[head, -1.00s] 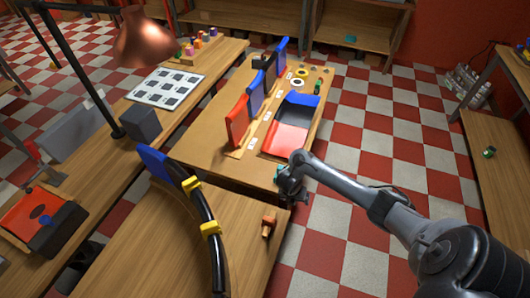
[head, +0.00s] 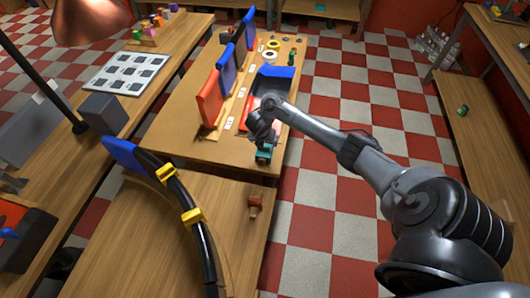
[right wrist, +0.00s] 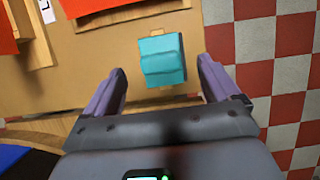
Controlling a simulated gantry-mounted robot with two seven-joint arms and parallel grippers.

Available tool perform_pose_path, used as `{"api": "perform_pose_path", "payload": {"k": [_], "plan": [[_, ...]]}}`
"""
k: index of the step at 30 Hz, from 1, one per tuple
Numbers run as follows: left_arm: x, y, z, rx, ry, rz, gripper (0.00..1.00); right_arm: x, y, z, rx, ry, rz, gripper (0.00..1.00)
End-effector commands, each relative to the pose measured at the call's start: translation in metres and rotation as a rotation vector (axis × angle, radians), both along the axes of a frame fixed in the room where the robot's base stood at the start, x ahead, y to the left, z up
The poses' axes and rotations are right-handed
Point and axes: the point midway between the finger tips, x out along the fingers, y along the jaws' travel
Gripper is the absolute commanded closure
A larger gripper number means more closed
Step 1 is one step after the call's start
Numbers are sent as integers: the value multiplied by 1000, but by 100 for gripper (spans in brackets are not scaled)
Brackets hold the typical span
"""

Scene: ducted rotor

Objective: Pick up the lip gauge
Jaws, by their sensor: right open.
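A small teal block, which I take for the lip gauge (head: 264,155), lies near the front right corner of the middle wooden table. My right gripper (head: 264,140) is over it and partly covers it in the head view. In the right wrist view, the teal block (right wrist: 162,58) shows a stepped top and sits ahead of and between the two open fingers (right wrist: 161,72). Bare tabletop shows between the block and each finger. Nothing is held. My left gripper is not in view.
On the middle table (head: 188,128), upright red and blue panels (head: 210,99) stand left of my right gripper. A red and blue tray (head: 272,76) lies just beyond it. A curved black piece with yellow clamps (head: 193,216) is on the near table. Checkered floor lies to the right.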

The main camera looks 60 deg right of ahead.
Motion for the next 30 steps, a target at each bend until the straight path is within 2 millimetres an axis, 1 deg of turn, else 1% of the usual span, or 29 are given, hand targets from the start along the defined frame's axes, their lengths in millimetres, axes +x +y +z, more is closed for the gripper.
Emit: {"api": "perform_pose_path", "payload": {"k": [9,12,16,22,23,30], "plan": [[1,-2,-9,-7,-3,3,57,3,-7,-37,1,4,-2,11],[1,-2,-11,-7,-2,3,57,4,-11,-46,1,2,-1,11],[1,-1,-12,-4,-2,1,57,5,-13,-50,0,1,0,11],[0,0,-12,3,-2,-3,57,5,-13,-50,0,1,1,11],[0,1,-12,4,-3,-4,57,5,-13,-50,0,1,1,12],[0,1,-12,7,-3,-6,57,5,-13,-50,0,1,1,49]]}}
